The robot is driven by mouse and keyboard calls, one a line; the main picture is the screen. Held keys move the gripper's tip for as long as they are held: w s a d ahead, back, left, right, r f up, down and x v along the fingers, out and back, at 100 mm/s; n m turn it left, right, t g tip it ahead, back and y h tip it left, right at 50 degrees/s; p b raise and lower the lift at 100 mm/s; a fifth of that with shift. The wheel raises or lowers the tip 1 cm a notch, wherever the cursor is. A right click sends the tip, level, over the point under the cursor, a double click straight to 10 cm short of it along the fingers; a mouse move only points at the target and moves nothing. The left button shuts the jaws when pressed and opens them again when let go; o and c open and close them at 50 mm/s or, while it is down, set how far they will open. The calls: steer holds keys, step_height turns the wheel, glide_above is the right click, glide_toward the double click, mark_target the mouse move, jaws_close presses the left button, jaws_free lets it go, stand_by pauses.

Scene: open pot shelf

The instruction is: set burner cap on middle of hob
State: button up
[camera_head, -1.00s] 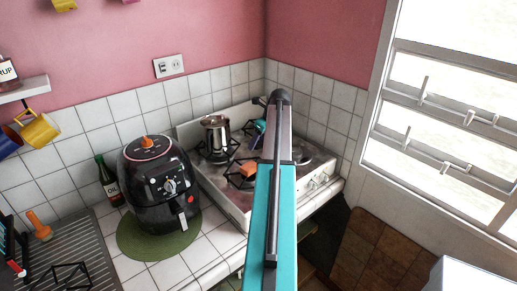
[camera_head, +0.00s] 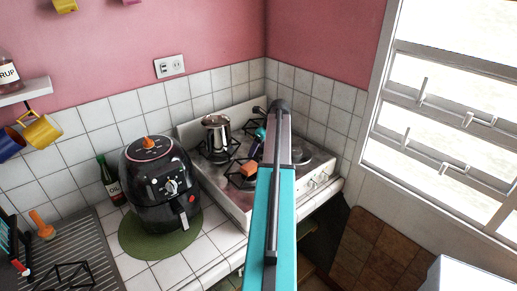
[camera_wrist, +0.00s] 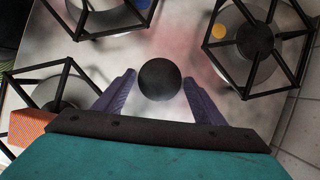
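The burner cap (camera_wrist: 160,80) is a small round black disc in the wrist view. I cannot tell whether the disc touches the surface. In the head view my gripper (camera_head: 259,140) is over the hob (camera_head: 233,203), partly behind my own arm, and the disc is hidden.
Black pan supports (camera_wrist: 262,42) stand around the bare middle. An orange block (camera_head: 249,168) lies on the hob's front left, also at the wrist view's left edge (camera_wrist: 30,127). A steel pot (camera_head: 215,133) stands on the back left burner. A black air fryer (camera_head: 158,185) is left.

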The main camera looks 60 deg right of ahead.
steer(key=shift+o, duration=0.6)
steer(key=shift+r, duration=0.2)
steer(key=b+v, duration=0.4)
steer(key=v, duration=0.7)
steer(key=shift+s+r, duration=0.2)
steer(key=shift+r, duration=0.2)
stand_by(0.4)
